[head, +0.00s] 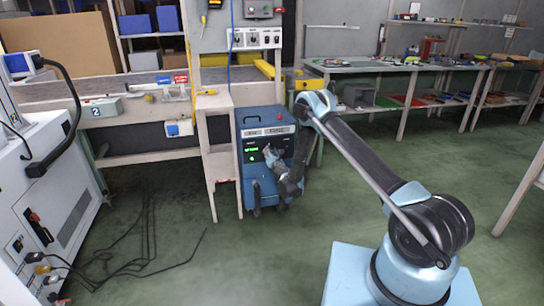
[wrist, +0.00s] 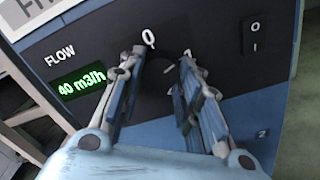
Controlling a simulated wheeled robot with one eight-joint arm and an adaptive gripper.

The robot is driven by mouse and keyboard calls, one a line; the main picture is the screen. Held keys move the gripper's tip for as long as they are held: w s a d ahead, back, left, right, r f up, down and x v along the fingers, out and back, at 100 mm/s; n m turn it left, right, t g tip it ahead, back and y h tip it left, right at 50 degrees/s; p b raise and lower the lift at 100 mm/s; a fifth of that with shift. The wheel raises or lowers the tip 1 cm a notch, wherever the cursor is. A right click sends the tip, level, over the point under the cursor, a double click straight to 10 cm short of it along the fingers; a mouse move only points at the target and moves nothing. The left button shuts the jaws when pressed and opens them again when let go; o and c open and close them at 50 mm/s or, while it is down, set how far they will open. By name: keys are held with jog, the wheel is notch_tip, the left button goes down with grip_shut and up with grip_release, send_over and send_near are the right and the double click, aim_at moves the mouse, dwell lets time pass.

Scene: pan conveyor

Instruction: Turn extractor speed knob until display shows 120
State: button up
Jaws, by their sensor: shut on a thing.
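The extractor (head: 262,190) is a blue cabinet on the floor with a black control panel. Its green-lit display (wrist: 82,84) reads 40 m3/h beside the word FLOW; it also shows in the head view (head: 250,150), too small to read there. My gripper (wrist: 162,58) is at the panel, right of the display, with its two fingers on either side of the dark speed knob (wrist: 168,68). It is shut on the knob, which is black on black and partly hidden by the fingers. My gripper also shows in the head view (head: 269,154).
A rocker switch (wrist: 255,38) sits right of the knob. A wooden workbench (head: 150,115) stands left of the extractor, with a table leg (head: 212,200) close by. Black cables (head: 130,255) lie on the floor at left. The green floor in front is clear.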

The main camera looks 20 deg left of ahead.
jog(key=m, duration=0.3)
jog(key=shift+w+d+m, duration=0.2)
jog(key=shift+d+m, duration=0.05)
jog(key=shift+m, duration=0.05)
jog(key=shift+c, duration=0.2)
jog(key=shift+m, duration=1.7)
jog(key=shift+s, duration=0.1)
jog(key=o, duration=1.1)
jog(key=shift+a, duration=0.1)
jog(key=shift+a+r, duration=0.1)
